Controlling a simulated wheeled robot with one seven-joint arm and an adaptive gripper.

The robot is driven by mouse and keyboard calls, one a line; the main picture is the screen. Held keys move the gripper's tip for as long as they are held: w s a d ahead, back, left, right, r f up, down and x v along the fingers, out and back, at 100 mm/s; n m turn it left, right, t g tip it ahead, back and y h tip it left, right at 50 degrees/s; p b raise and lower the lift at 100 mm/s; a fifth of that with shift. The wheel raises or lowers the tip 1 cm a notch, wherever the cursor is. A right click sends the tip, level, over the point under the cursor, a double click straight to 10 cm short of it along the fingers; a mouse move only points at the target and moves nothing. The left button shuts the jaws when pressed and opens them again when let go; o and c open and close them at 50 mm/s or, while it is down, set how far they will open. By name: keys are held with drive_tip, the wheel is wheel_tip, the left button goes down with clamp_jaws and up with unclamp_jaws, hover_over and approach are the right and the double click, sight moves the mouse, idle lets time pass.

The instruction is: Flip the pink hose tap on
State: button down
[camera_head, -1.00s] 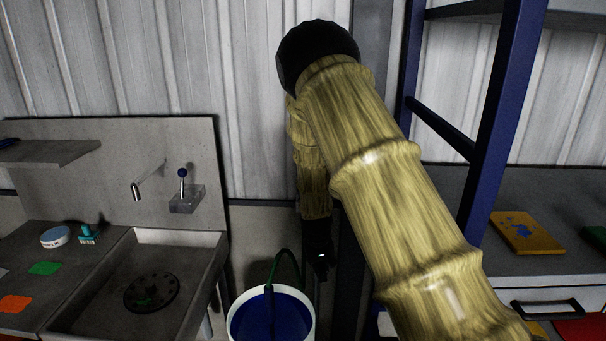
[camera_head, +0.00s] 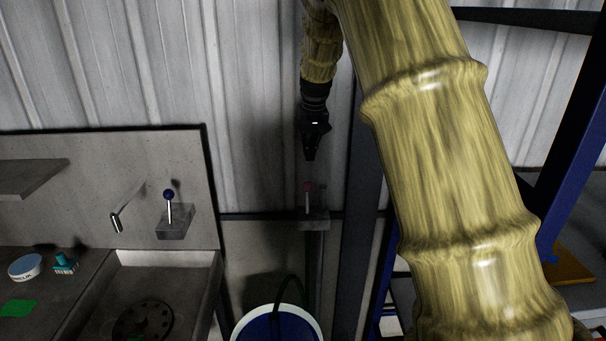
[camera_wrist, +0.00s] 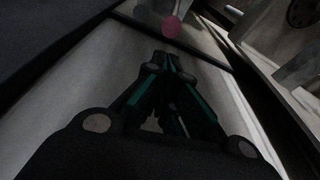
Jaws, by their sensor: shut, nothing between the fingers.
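The pink hose tap (camera_head: 308,187) is a lever with a pink ball on top. It stands upright on a small grey block (camera_head: 314,220) against the back wall, right of the sink. My gripper (camera_head: 310,158) is shut and empty, pointing down just above the pink ball, apart from it in the head view. In the wrist view the pink ball (camera_wrist: 172,27) shows just beyond the shut fingertips (camera_wrist: 168,55).
A blue-knobbed lever (camera_head: 169,196) and a spout (camera_head: 117,221) are on the sink panel at left. A white bucket (camera_head: 312,318) with a green hose stands below the tap. A dark post (camera_head: 362,230) and blue shelf frame (camera_head: 578,150) rise at right.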

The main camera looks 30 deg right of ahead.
sight(307, 199)
drive_tip(key=f, duration=0.2)
drive_tip(key=w+f+p, duration=0.1)
drive_tip(key=f, duration=0.1)
drive_tip(key=w+f+p, duration=0.1)
drive_tip(key=f, duration=0.1)
drive_tip(key=shift+w, duration=0.2)
drive_tip(key=f, duration=0.1)
drive_tip(key=f+p, duration=0.1)
drive_tip(key=f, duration=0.1)
drive_tip(key=f+p, duration=0.1)
drive_tip(key=shift+w+f, duration=0.15)
drive_tip(key=shift+w, duration=0.1)
drive_tip(key=shift+s, duration=0.15)
